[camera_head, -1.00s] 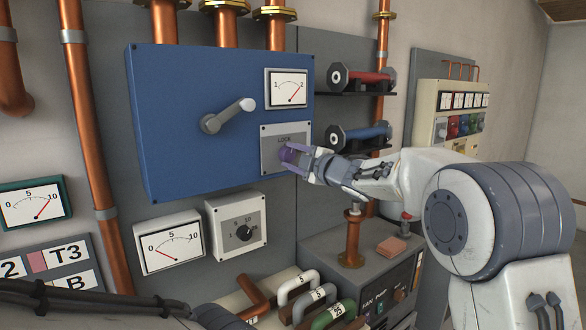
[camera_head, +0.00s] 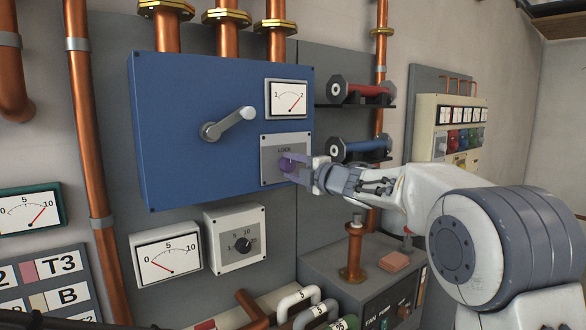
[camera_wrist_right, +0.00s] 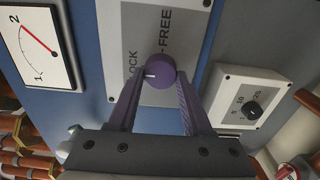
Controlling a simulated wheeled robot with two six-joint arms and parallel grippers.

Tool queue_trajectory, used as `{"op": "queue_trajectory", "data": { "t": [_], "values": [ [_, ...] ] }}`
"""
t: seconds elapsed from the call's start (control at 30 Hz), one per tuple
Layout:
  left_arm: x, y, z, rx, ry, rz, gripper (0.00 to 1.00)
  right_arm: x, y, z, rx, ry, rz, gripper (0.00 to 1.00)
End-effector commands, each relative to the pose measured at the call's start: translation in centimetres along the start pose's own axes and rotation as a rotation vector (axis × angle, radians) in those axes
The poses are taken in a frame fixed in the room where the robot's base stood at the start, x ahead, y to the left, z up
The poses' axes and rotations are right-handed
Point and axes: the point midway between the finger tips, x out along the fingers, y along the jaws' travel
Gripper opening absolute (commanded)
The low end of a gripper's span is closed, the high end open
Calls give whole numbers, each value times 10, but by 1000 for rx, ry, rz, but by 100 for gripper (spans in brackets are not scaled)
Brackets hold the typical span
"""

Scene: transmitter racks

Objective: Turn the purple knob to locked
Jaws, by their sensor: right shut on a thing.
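The purple knob (camera_head: 287,164) sits on a grey plate (camera_head: 270,178) at the lower right of the blue cabinet. In the right wrist view the knob (camera_wrist_right: 160,72) shows a white mark pointing left, toward the side with the LOCK lettering. The FREE lettering runs upward above the knob there. My right gripper (camera_head: 294,168) is shut on the knob, with one purple finger on each side of it; the fingers also show in the right wrist view (camera_wrist_right: 158,92). My left gripper is not in view.
A grey lever handle (camera_head: 229,123) and a gauge (camera_head: 288,97) are on the blue cabinet (camera_head: 165,150). A dial box (camera_head: 236,262) is below it.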

Motion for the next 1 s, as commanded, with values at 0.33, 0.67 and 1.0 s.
{"op": "queue_trajectory", "data": {
  "t": [0.33,0.67,1.0],
  "values": [
    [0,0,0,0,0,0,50,0,0,0,-1,1,0,80],
    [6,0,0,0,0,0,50,-11,-1,0,-1,-1,1,80],
    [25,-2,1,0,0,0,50,-77,-1,1,-3,-3,2,80]
  ]
}}
